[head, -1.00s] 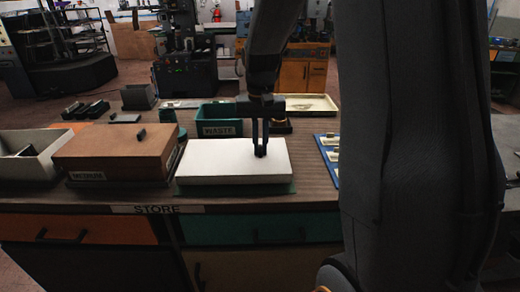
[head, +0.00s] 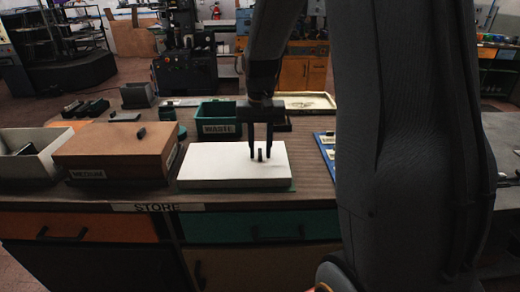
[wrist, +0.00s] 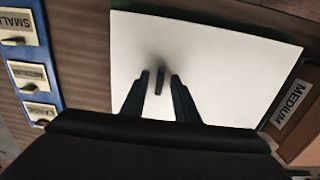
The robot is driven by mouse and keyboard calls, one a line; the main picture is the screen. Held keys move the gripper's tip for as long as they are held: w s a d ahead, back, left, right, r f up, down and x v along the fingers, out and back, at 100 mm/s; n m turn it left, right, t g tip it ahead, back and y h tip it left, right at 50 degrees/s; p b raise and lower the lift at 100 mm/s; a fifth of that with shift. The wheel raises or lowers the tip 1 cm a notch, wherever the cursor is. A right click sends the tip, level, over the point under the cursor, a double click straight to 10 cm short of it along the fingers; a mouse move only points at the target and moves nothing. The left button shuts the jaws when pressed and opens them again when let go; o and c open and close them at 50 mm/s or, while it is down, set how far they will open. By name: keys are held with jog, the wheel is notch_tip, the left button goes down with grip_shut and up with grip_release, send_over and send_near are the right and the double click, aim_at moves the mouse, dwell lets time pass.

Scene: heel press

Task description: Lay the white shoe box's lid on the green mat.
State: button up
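The white lid (head: 218,163) lies flat over the green mat (head: 291,186), whose edge shows beneath it at the front and right. A small dark knob (head: 260,154) stands on the lid. My gripper (head: 261,157) is over the lid with its fingers open, one on each side of the knob and apart from it. In the wrist view the white lid (wrist: 215,75) fills the middle, and the knob (wrist: 159,80) shows between the two spread fingers (wrist: 160,82). No white box body is visible under the lid.
A brown box (head: 115,150) labelled MEDIUM stands left of the lid, and an open pale box (head: 28,165) is further left. A green WASTE bin (head: 218,121) is behind. A blue board (head: 327,150) with labels lies to the right.

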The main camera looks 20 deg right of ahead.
notch_tip(320, 180, up, 12)
jog(key=b, duration=0.2)
jog(key=n, duration=0.2)
send_over(255, 178)
notch_tip(255, 178, down, 9)
jog(key=shift+d+r, duration=0.1)
jog(key=shift+r, duration=0.05)
jog(key=s+a+f+n, duration=0.1)
jog(key=s+f, duration=0.1)
jog(key=s, duration=0.1)
jog(key=s+a+f, duration=0.1)
jog(key=s+f, duration=0.2)
jog(key=s+a+f+n, duration=0.1)
jog(key=s+f, duration=0.1)
jog(key=s, duration=0.1)
jog(key=shift+s+a+f+n+t, duration=0.25)
jog(key=shift+s+a+n+t, duration=0.05)
jog(key=shift+s+a, duration=0.05)
